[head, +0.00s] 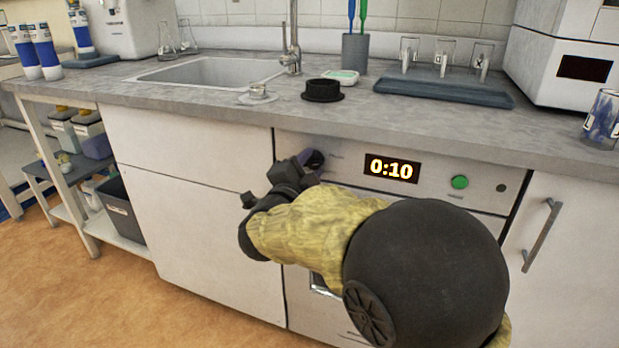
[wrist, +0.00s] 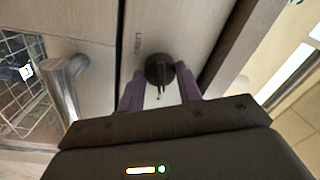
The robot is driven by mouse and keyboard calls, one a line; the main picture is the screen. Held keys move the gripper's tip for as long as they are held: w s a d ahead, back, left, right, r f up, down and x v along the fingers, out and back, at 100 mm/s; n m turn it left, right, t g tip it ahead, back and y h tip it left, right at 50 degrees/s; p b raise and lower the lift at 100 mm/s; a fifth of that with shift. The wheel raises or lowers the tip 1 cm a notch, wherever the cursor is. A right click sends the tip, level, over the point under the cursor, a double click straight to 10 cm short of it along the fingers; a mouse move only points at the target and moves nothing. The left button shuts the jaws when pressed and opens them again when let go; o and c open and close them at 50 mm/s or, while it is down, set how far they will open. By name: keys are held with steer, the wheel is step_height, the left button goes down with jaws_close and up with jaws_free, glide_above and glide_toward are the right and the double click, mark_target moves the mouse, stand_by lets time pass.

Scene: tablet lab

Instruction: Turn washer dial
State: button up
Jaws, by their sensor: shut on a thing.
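The washer dial (head: 314,160) is a round dark knob at the panel's left end, partly hidden by my gripper in the head view. In the wrist view the dial (wrist: 158,70) shows its raised grip bar between the fingers. My gripper (head: 306,164) reaches the panel from the front, and its purple fingers (wrist: 158,88) are shut on the dial, one on each side.
A green button (head: 460,182) and a small dark knob (head: 501,188) sit right of the display. A cabinet door handle (head: 541,235) is at the right. The counter (head: 200,98) overhangs just above the panel. A washer handle (wrist: 66,85) shows left in the wrist view.

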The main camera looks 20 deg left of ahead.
steer(key=m+b, duration=0.4)
steer(key=m, duration=0.1)
steer(key=m+h+b, duration=0.1)
steer(key=m+b, duration=0.1)
steer(key=m, duration=0.1)
steer(key=shift+f, duration=0.3)
steer(key=m+b, duration=0.4)
steer(key=shift+a+r+m+g+h+b, duration=0.1)
steer(key=shift+r+m+g+h+b, duration=0.15)
steer(key=shift+m+b, duration=0.5)
steer(key=shift+m, duration=0.25)
steer(key=o, duration=1)
steer(key=shift+s, duration=0.1)
steer(key=s+p, duration=0.2)
steer(key=s, duration=0.3)
steer(key=s+a+p, duration=0.1)
steer(key=s+p, duration=0.1)
steer(key=s, duration=0.4)
steer(key=s+a+p, duration=0.1)
steer(key=s+p, duration=0.1)
steer(key=s, duration=0.4)
steer(key=shift+a+f, duration=0.15)
steer(key=shift+f, duration=0.25)
